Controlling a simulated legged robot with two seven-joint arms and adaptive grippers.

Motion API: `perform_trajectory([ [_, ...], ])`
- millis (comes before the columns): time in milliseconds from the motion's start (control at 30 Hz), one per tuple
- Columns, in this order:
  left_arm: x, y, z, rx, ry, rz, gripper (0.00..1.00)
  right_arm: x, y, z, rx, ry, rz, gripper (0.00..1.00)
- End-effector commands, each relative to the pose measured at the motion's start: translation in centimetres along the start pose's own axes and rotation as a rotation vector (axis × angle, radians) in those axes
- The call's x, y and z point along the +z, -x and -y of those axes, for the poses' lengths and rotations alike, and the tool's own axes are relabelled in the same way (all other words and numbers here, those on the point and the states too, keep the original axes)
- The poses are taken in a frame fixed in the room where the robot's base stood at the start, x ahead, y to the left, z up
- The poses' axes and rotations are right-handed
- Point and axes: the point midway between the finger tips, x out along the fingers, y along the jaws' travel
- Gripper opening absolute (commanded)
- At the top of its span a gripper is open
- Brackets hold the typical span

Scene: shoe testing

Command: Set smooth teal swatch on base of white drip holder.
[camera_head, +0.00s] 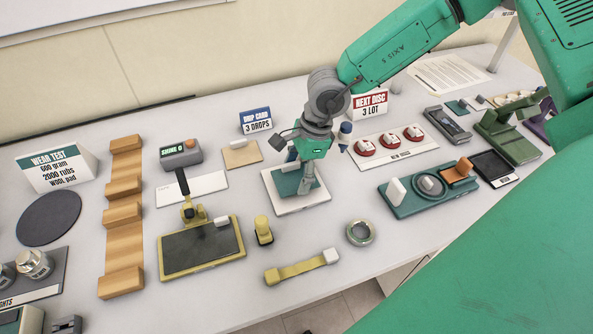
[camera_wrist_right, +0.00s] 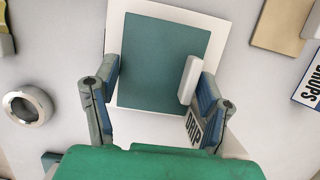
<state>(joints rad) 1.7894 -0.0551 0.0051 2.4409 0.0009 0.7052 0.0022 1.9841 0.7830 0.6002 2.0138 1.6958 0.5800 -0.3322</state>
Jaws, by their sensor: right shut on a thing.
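The teal swatch (camera_head: 286,183) is a flat square with a white tab (camera_wrist_right: 190,78) near one edge. It lies over the white base of the drip holder (camera_head: 297,206), whose white border shows around it in the right wrist view (camera_wrist_right: 222,25). My right gripper (camera_head: 306,172) is over the swatch, its two fingers at opposite edges and shut on it. In the right wrist view the white tab is close beside the right finger. I cannot tell whether the swatch touches the base or hangs slightly above. My left gripper is not in view.
A tray with red discs (camera_head: 390,144) is to the right. A yellow stand (camera_head: 263,230), a round ring (camera_head: 360,233) and a yellow strap (camera_head: 301,267) lie in front.

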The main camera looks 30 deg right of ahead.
Motion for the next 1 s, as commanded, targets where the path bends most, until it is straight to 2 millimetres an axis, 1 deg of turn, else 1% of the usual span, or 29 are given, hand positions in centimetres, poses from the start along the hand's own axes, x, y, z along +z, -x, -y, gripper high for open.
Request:
perform_trajectory([
  [300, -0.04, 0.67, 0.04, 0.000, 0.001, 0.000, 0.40, 0.44, -0.07, -0.15, 0.000, 0.002, -0.009, 0.46],
  [800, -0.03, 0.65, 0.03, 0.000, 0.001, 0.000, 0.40, 0.33, -0.16, -0.13, -0.001, 0.002, -0.007, 0.46],
  [1000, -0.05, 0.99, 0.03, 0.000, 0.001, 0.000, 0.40, 0.42, -0.05, -0.15, -0.001, 0.003, -0.009, 0.46],
])
